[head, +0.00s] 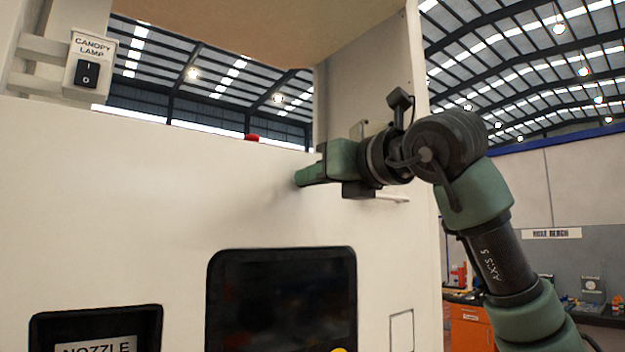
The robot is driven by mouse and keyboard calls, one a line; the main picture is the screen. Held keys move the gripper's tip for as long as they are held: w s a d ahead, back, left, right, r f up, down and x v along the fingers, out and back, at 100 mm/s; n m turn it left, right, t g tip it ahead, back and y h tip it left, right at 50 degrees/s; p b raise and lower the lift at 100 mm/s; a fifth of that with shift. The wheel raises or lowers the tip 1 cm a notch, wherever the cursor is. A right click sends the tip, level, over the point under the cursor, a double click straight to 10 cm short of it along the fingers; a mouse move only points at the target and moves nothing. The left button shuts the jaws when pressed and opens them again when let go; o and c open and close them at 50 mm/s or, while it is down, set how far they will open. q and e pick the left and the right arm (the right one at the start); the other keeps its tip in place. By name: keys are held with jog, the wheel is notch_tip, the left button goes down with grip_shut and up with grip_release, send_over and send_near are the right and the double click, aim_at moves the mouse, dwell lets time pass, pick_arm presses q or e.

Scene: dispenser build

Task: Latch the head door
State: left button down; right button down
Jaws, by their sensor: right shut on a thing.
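A large white front panel (180,190), which looks like the head door, fills the left and middle of the head view. It has a dark window (280,300) low in the middle. My right gripper (302,177) is at the panel's face, above the window, with its green fingers pointing left. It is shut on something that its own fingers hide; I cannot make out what. A small pale bar (394,198) sticks out below the gripper's wrist, near the panel's right side. No latch shows clearly. My left gripper is not in view.
A canopy lamp switch box (86,68) is at the upper left. A red knob (251,137) shows at the panel's top edge. A dark nozzle opening (95,325) is at the lower left. A bench with an orange cabinet (470,328) stands behind at the right.

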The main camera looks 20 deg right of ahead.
dwell(0.3)
jog(key=c, duration=1.6)
grip_release()
jog(key=b+v, duration=0.3)
jog(key=v, duration=0.4)
jog(key=shift+s+d, duration=0.15)
jog(key=shift+s, duration=0.2)
